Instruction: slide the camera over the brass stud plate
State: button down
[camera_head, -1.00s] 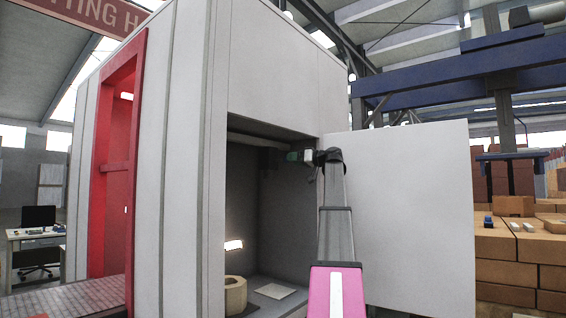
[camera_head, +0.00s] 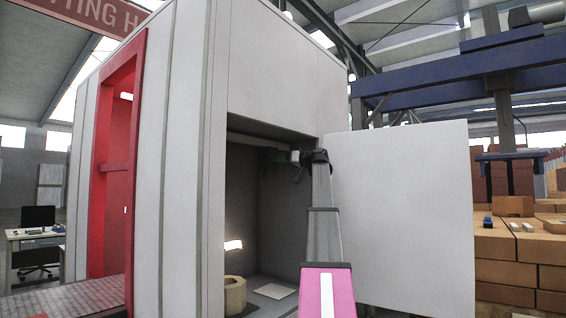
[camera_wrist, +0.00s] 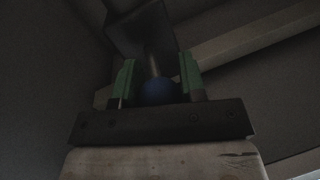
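In the wrist view, my gripper (camera_wrist: 160,82) has its green fingers on either side of a round dark blue knob (camera_wrist: 160,93), which fills the gap between them. A thin stem runs from the knob to a dark box (camera_wrist: 140,30), which looks like the camera's body. In the head view my gripper (camera_head: 292,156) is inside the cabinet, just below the rail; its fingers are too small to make out. A pale flat plate (camera_head: 272,292) lies on the cabinet floor, well below my gripper. I cannot tell whether it is the brass stud plate.
The rail (camera_head: 255,141) crosses the cabinet's upper opening and shows as a pale beam in the wrist view (camera_wrist: 250,45). A ring-shaped block (camera_head: 235,296) stands on the floor near a lit lamp (camera_head: 233,245). A white panel (camera_head: 400,215) stands right of my arm.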

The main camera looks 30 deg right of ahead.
jog(key=s+a, duration=0.5)
jog(key=a, duration=0.6)
jog(key=s+a, duration=0.5)
jog(key=a, duration=0.6)
jog(key=shift+s, duration=0.35)
jog(key=c, duration=0.7)
grip_release()
jog(key=v, duration=1)
jog(key=shift+s+d, duration=0.2)
jog(key=shift+s, duration=0.15)
